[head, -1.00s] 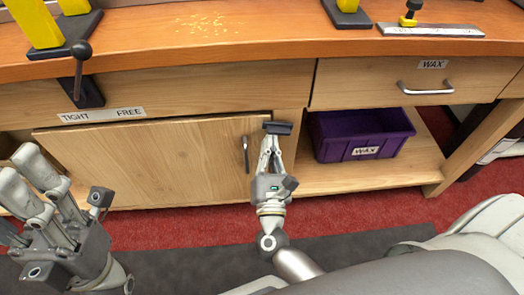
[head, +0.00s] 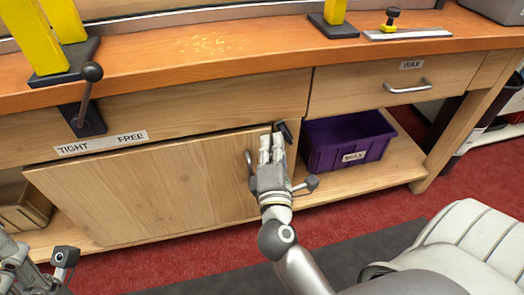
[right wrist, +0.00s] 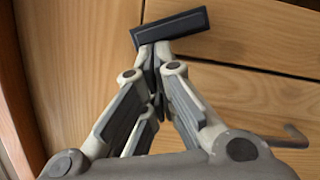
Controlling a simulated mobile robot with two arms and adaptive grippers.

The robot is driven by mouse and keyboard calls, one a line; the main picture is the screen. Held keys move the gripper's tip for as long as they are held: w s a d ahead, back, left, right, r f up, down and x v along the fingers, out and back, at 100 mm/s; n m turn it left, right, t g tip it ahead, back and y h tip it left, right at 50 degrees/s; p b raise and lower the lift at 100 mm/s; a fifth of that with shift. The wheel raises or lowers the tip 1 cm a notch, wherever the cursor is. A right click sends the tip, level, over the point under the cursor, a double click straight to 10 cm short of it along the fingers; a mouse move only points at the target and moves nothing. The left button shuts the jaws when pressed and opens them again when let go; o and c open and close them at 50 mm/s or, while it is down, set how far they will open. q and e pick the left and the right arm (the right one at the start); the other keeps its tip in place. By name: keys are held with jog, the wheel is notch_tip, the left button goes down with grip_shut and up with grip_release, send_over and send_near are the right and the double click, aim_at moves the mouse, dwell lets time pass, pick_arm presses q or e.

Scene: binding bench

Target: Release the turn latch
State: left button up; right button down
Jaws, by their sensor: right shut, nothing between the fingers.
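The turn latch (head: 286,132) is a dark bar by the upper right corner of the cabinet door (head: 150,190). In the head view it slants down to the right, partly hidden by my fingers. My right gripper (head: 271,146) is shut and empty, with its fingertips at the latch. In the right wrist view the fingertips (right wrist: 155,52) are against or just under the latch bar (right wrist: 170,29); I cannot tell whether they touch. Whether the bar still overlaps the door is unclear. My left gripper (head: 12,258) is cut off at the lower left corner.
The door's handle (head: 250,166) is just left of my right gripper. A purple WAX bin (head: 345,137) stands on the open shelf to the right, below a drawer (head: 400,82). A lever (head: 88,95) with a TIGHT/FREE label (head: 100,143) is at the left.

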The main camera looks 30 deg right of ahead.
jog(key=shift+d+r, duration=0.15)
jog(key=shift+r, duration=0.1)
jog(key=shift+s+d+r, duration=0.1)
jog(key=shift+d+r, duration=0.25)
jog(key=shift+r, duration=0.1)
jog(key=shift+d+r+p, duration=0.15)
jog(key=shift+p, duration=0.15)
notch_tip(320, 180, up, 10)
dwell(0.9)
dwell(0.4)
